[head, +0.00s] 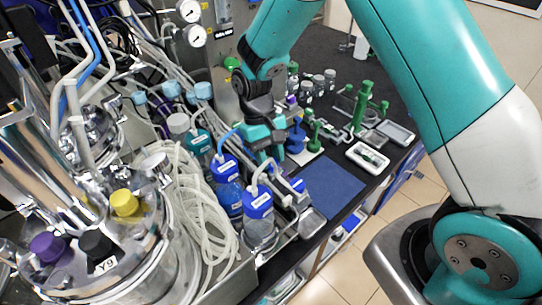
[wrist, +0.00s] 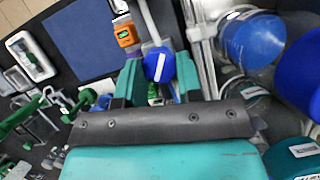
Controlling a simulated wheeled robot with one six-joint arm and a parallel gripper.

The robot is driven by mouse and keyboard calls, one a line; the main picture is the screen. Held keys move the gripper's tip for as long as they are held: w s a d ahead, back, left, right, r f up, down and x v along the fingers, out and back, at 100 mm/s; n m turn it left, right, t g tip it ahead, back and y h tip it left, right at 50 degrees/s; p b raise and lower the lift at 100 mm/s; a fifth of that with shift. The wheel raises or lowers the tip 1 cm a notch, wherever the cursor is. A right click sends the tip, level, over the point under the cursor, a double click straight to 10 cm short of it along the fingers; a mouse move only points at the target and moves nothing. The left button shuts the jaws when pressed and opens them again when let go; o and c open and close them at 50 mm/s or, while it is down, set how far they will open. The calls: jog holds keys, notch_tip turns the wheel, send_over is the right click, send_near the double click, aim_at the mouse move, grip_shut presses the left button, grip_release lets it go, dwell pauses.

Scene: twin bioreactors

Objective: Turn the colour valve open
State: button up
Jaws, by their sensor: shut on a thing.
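The colour valve shows in the wrist view as a round blue knob (wrist: 158,65) with a white stripe across it. The stripe lies slightly tilted, running roughly along the direction of my fingers. My gripper (wrist: 160,80) has one teal finger on each side of the knob and is shut on it. In the head view my gripper (head: 268,150) points down among the blue-capped bottles and the tubing at the bench's edge. The knob is mostly hidden there by the fingers.
Blue-capped bottles (head: 228,185) stand close left of my gripper, with looped clear tubing (head: 190,190) beyond. A blue mat (head: 330,190) lies clear to the right. An orange fitting (wrist: 125,33) sits next to the knob. Green stands (head: 362,105) and a white tray (head: 368,158) are further right.

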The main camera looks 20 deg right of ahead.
jog(key=n+h, duration=0.1)
jog(key=n, duration=0.2)
jog(key=n+t+h, duration=0.1)
jog(key=n, duration=0.2)
jog(key=shift+a+r, duration=0.1)
jog(key=shift+a, duration=0.1)
jog(key=shift+n, duration=0.3)
jog(key=o, duration=0.9)
jog(key=b+v, duration=0.1)
jog(key=v, duration=1.6)
jog(key=shift+s+a+r+b, duration=0.15)
jog(key=shift+a+r+b, duration=0.05)
jog(key=shift+b, duration=0.15)
